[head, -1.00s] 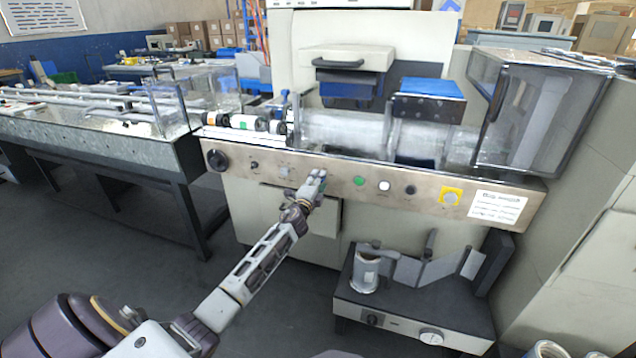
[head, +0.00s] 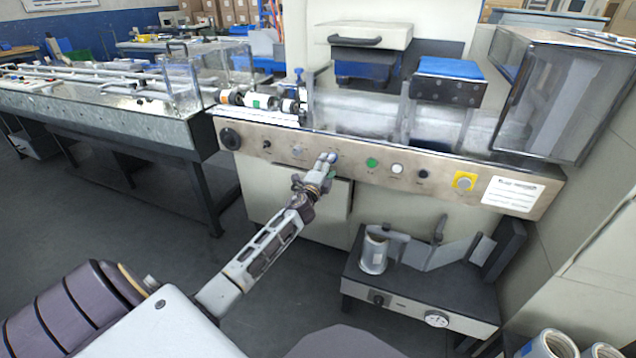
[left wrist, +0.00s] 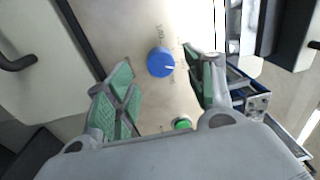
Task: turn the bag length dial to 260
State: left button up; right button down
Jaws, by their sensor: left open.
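The blue dial (left wrist: 160,62) shows in the left wrist view on the metal panel. A short white pointer mark on it points right and slightly down in that view. Printed marks lie around it, too small to read. My left gripper (left wrist: 157,66) is open, with one green-padded finger on each side of the dial and visible gaps to it. In the head view my left gripper (head: 329,161) is at the front panel (head: 340,178), left of the green button, and mostly hides the dial. My right gripper is not in view.
The green button (head: 371,162) is close to the dial and also shows in the left wrist view (left wrist: 181,123). A white button (head: 397,169), a black knob (head: 423,174) and a yellow-backed knob (head: 465,181) lie further right. A bench unit (head: 420,290) stands below.

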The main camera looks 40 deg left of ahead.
pick_arm(q)
jog(key=v, duration=0.8)
jog(key=shift+s, duration=0.4)
dwell(0.7)
